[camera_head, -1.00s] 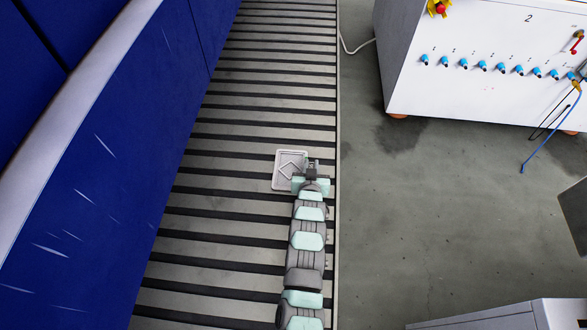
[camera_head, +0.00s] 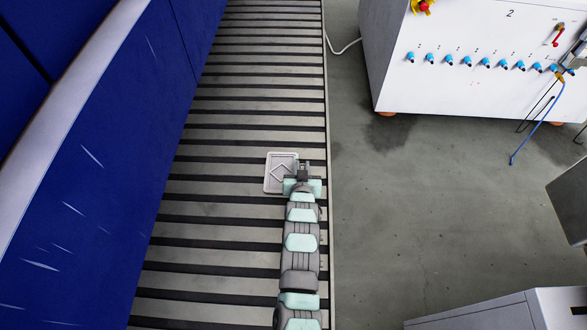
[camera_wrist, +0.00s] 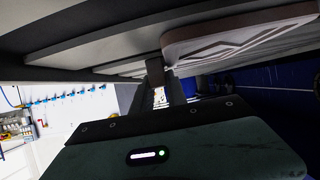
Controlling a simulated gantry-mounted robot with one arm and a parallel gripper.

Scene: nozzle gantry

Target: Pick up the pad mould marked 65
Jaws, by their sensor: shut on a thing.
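The pad mould (camera_head: 274,173) is a pale grey rounded square plate with a raised rim and a diamond-shaped ridge. It is over the roller conveyor (camera_head: 230,232), near its right edge. No number 65 can be read on it. My gripper (camera_head: 301,170) is at the mould's right side and is shut on its edge; the arm hides part of that side. In the wrist view the mould (camera_wrist: 235,35) shows at the upper right, beside the dark fingers of my gripper (camera_wrist: 160,80). I cannot tell whether it still touches the rollers.
A tall blue machine wall (camera_head: 90,170) with a pale curved edge runs along the conveyor's left. A white cabinet (camera_head: 450,85) with blue fittings stands at the upper right, with a blue hose hanging down. Grey boxes (camera_head: 500,310) stand at the lower right. The floor between is clear.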

